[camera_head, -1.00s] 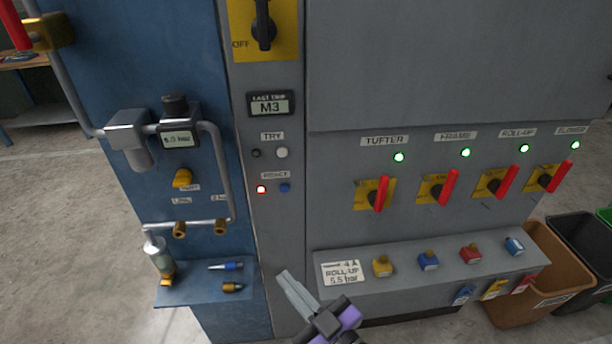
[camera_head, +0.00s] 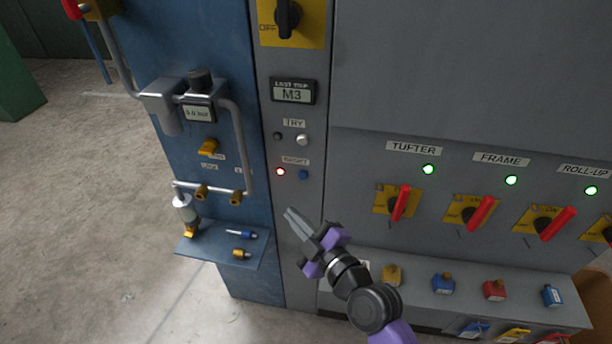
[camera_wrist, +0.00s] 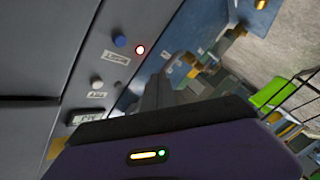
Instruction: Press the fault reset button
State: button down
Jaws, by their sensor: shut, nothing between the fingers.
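The blue reset button (camera_head: 303,174) sits on the narrow grey panel strip, under a small label that seems to read RESET (camera_head: 295,161). A lit red lamp (camera_head: 281,171) is just left of it. In the wrist view the blue button (camera_wrist: 120,41) is beside the glowing red lamp (camera_wrist: 140,50). My gripper (camera_head: 290,213) is shut and empty, its fingertips below the button in the head view and apart from it as far as I can tell. In the wrist view the fingers are partly hidden by the gripper's purple body.
Above the button are a white button (camera_head: 302,140) and a display (camera_head: 292,92) reading M3. Red switch handles (camera_head: 401,203) stand to the right under lit green lamps. A blue panel with pipes (camera_head: 240,130) and a small shelf (camera_head: 220,248) is at the left.

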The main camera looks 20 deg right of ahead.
aim_at(303, 175)
dwell(0.3)
jog(key=w+d+b, duration=0.2)
jog(key=w+d, duration=0.3)
jog(key=w, duration=0.2)
dwell(0.3)
jog(key=shift+d, duration=0.1)
jog(key=shift+w+d+b, duration=0.1)
jog(key=shift+w+b, duration=0.1)
jog(key=shift+b, duration=0.3)
dwell(1.5)
jog(key=shift+w+d+b, duration=0.15)
jog(key=shift+w+b, duration=0.05)
jog(key=shift+b, duration=0.1)
jog(key=shift+w+d+b, duration=0.25)
jog(key=shift+w+b, duration=0.15)
jog(key=shift+b, duration=0.05)
dwell(0.8)
jog(key=shift+s, duration=0.15)
jog(key=shift+s+a, duration=0.5)
jog(key=shift+s, duration=0.1)
